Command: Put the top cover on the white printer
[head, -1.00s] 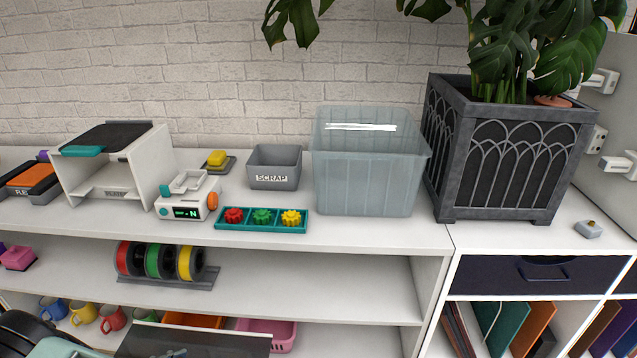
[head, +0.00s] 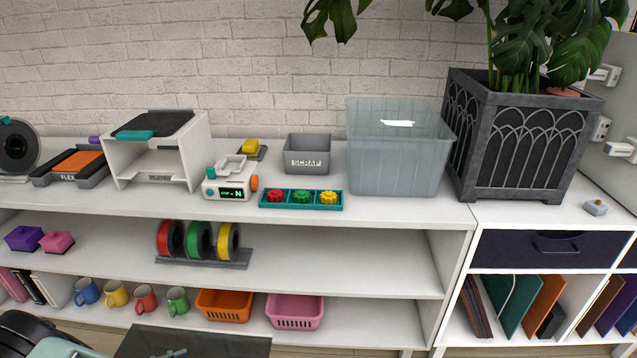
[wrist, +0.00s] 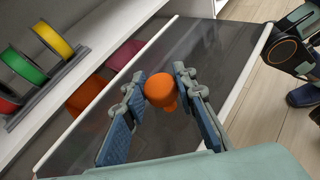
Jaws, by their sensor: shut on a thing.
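My gripper (wrist: 160,80) is shut on an orange knob (wrist: 160,92) in the wrist view. The knob stands on a dark, see-through panel with pale edges (wrist: 222,62), which appears to be the top cover. The panel also shows at the bottom of the head view (head: 200,344), held in front of the shelf unit and apart from it. I cannot surely identify the white printer. A small white machine with a lit display (head: 230,182) stands on the shelf top, beside a white open-fronted box with a dark plate on top (head: 196,130).
The white shelf top (head: 410,207) also bears a teal tray of gears (head: 301,206), a grey scrap bin (head: 308,165), a clear tub (head: 400,165) and a planter (head: 520,160). Below are spools (head: 200,240), mugs (head: 116,294) and baskets (head: 295,318). Bare floor (wrist: 250,95) lies beyond the panel.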

